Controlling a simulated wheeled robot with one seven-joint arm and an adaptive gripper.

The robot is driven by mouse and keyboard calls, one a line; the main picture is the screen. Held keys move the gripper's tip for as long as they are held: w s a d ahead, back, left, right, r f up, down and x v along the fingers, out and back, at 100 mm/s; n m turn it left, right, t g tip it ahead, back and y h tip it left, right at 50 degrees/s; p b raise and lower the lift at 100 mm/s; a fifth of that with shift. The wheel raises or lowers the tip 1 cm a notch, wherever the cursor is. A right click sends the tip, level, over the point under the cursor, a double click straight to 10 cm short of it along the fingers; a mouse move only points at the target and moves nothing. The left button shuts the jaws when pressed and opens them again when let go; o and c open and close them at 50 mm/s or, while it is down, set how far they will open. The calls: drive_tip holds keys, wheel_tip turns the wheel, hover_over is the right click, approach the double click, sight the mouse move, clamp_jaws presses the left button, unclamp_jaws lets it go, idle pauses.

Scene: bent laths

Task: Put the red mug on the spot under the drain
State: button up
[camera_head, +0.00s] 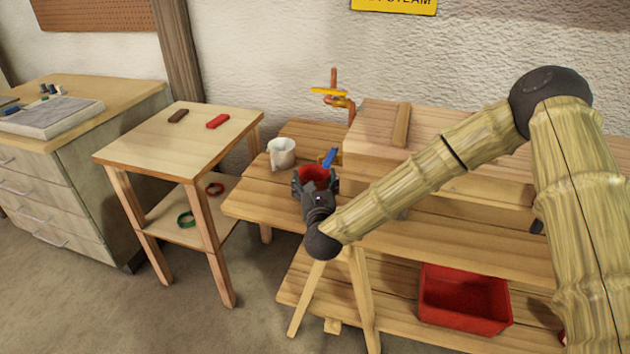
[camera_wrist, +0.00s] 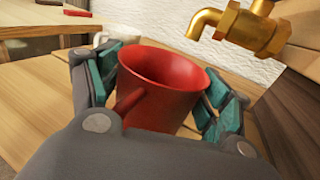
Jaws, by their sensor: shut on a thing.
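The red mug (camera_head: 314,173) is held upright between the fingers of my gripper (camera_head: 316,183), over the left part of the wooden bench (camera_head: 262,201). In the wrist view the red mug (camera_wrist: 165,85) sits between the teal finger pads, its handle toward the camera on the left. A brass drain tap (camera_wrist: 237,27) is up and to the right of the mug's rim, apart from it in that view. A blue lever (camera_head: 329,157) shows just behind the mug in the head view. The spot is not visible. Whether the mug's base touches the bench is hidden.
A white jug (camera_head: 281,153) stands close behind and left of the mug. A wooden box (camera_head: 375,143) stands to the right, with a copper pipe and yellow handle (camera_head: 329,91) behind. A side table (camera_head: 180,145) stands left. A red bin (camera_head: 464,299) sits on the lower shelf.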

drive_tip(key=shift+f+b, duration=0.45)
drive_tip(key=shift+f, duration=0.05)
drive_tip(key=o, duration=1.1)
drive_tip(key=shift+r, duration=0.1)
drive_tip(key=shift+r+p, duration=0.85)
drive_tip(key=shift+p, duration=0.15)
drive_tip(key=s, duration=0.4)
drive_tip(key=s+b, duration=0.1)
drive_tip(key=s, duration=0.3)
drive_tip(key=s+d+b, duration=0.1)
drive_tip(key=s, duration=0.3)
drive_tip(key=shift+f, duration=0.3)
